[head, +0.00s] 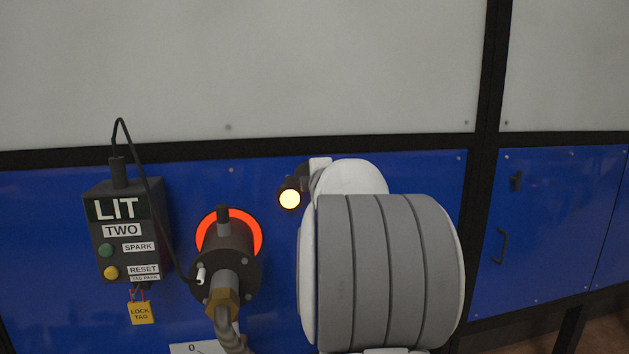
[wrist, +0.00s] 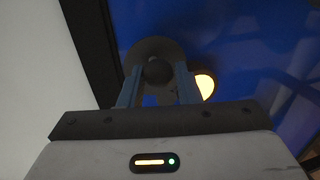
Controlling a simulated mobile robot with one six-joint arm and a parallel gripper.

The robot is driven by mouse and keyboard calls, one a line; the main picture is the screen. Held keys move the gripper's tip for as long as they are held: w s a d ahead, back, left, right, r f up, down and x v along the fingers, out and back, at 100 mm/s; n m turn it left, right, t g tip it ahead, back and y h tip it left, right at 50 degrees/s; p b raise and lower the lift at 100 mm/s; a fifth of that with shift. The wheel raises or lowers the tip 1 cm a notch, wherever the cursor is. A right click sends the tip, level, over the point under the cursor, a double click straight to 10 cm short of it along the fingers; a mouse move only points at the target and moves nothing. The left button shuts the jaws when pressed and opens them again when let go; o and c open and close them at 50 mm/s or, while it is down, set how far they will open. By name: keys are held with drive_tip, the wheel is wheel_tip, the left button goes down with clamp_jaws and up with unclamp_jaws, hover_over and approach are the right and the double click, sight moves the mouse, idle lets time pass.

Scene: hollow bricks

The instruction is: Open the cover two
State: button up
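In the wrist view a dark round cover (wrist: 136,50) with a knob (wrist: 155,71) at its middle lies on the blue panel. No label on it shows. A round yellow-lit opening (wrist: 206,87) shows beside the cover, partly behind the right finger. It also shows in the head view (head: 289,198), just left of my arm. My gripper (wrist: 158,76) has its two fingers apart, one on each side of the knob. I cannot tell whether they touch it. In the head view my arm hides most of the gripper and cover.
A control box (head: 119,208) marked LIT and TWO, with a lock tag (head: 141,313), hangs at the left. A dark burner (head: 226,245) with a glowing red ring and hose sticks out between box and arm. A door handle (head: 502,246) is at the right.

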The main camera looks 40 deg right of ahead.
drive_tip(key=shift+o, duration=0.8)
drive_tip(key=shift+w+a, duration=0.1)
drive_tip(key=shift+a, duration=0.05)
drive_tip(key=shift+o, duration=0.9)
drive_tip(key=shift+d, duration=0.25)
drive_tip(key=shift+a, duration=0.1)
drive_tip(key=p+v, duration=0.1)
drive_tip(key=v, duration=0.7)
